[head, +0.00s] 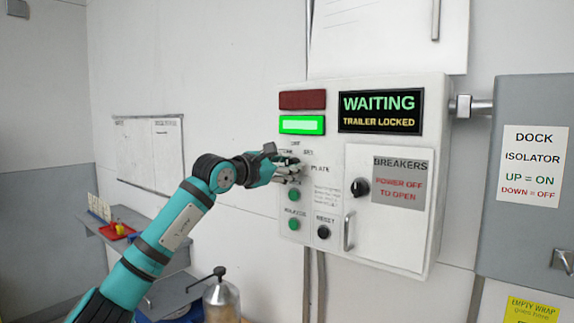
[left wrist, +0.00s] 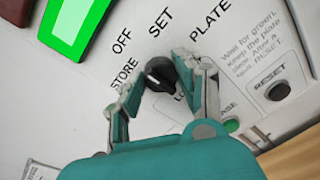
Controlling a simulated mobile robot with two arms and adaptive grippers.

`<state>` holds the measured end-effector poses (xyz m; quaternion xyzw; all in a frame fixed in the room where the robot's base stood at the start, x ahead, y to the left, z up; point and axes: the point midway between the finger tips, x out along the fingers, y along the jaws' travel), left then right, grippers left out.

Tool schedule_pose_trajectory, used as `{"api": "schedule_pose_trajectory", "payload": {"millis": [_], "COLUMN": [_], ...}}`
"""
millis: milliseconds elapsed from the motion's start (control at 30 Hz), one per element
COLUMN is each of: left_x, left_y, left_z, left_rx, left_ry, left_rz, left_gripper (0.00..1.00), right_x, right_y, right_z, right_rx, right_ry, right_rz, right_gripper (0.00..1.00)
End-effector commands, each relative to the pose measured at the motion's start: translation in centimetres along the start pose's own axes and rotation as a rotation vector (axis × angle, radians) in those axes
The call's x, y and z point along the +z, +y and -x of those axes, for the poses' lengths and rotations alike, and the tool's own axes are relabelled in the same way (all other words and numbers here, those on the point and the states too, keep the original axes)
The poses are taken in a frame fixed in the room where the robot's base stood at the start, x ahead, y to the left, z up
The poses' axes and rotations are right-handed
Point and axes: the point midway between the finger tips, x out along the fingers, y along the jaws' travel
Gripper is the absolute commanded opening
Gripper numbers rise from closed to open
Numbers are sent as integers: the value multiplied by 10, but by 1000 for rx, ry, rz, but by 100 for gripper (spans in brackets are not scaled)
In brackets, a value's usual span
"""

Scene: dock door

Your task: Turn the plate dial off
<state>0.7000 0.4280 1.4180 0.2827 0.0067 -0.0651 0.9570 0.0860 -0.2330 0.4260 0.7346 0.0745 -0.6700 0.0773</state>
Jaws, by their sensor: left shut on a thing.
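The plate dial (left wrist: 160,72) is a black round knob on the white control box (head: 380,125). The words STORE, OFF and SET stand around it, with PLATE to the side; another label is partly hidden by a finger. My left gripper (head: 292,171) is at the dial, with one finger on each side, and is shut on it. In the left wrist view the fingers (left wrist: 158,80) frame the knob. I cannot tell for sure which label the dial points to. In the head view the gripper hides the dial. My right gripper is not in view.
The box has a lit green lamp (head: 302,125), a dark red lamp (head: 302,100) and a display (head: 380,111) reading WAITING, TRAILER LOCKED. Green buttons and a black RESET button (head: 323,232) sit below the gripper. The breaker knob (head: 359,187) and door handle (head: 348,232) are to the right.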

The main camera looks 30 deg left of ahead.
Motion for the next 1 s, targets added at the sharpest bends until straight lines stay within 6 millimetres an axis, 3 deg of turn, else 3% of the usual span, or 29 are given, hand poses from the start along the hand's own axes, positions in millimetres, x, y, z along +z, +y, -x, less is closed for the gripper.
{"api": "schedule_pose_trajectory", "payload": {"millis": [467,500,667,1000], "left_x": [0,0,0,0], "left_y": [0,0,0,0], "left_z": [0,0,0,4], "left_rx": [0,0,0,1], "left_ry": [2,2,2,2], "left_rz": [-17,-16,-16,-16], "left_gripper": [3,36,57,58], "right_x": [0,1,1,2], "right_y": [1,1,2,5], "right_z": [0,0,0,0], "right_rx": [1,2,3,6], "right_ry": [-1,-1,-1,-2], "right_rz": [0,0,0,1], "right_gripper": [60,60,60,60]}}
